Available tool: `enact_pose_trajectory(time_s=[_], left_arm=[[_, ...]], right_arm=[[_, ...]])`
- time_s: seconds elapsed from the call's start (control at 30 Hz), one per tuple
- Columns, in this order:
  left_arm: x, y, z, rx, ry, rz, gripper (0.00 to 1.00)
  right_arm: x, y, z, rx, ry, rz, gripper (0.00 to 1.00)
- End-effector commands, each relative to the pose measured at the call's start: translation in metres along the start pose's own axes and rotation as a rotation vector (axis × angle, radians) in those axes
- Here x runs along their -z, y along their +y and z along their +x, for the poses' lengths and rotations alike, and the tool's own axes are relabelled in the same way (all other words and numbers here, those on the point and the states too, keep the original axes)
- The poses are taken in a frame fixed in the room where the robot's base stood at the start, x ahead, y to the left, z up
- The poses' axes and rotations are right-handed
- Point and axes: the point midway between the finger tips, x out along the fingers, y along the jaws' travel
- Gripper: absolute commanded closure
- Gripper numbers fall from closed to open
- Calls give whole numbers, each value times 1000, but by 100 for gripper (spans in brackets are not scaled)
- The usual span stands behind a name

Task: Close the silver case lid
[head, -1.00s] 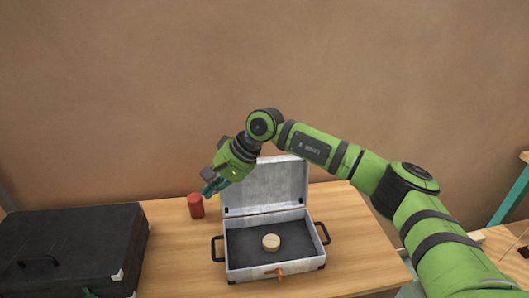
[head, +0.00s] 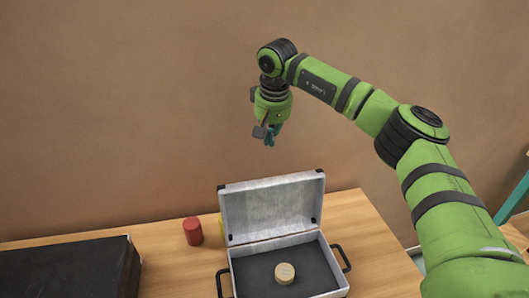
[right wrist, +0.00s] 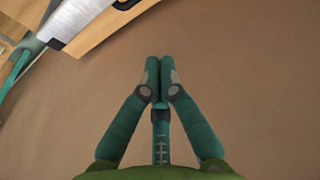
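The silver case (head: 333,271) stands on the wooden table with its lid (head: 272,207) raised upright at the back. A round light wooden piece (head: 285,273) lies on the dark lining inside it. My right gripper (head: 270,140) is above and behind the lid, apart from it, fingers pointing down. In the right wrist view my right gripper (right wrist: 158,62) has its fingertips together with nothing between them. The silver lid (right wrist: 84,22) shows at the top left there. My left gripper is not in view.
A black case (head: 70,270) lies at the left. A brown wall (head: 120,110) rises behind the table.

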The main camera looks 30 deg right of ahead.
Motion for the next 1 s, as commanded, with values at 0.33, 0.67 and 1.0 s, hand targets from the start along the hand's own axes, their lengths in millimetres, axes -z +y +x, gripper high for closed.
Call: enact_pose_trajectory(time_s=[0.33, 0.67, 1.0], left_arm=[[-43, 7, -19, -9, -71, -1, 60], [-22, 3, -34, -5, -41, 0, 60], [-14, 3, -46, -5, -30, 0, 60]], right_arm=[[-1, 0, 58, -2, -7, -1, 100], [-12, 0, 90, 0, -1, -3, 100], [-36, 0, 84, -1, -2, 0, 100]])
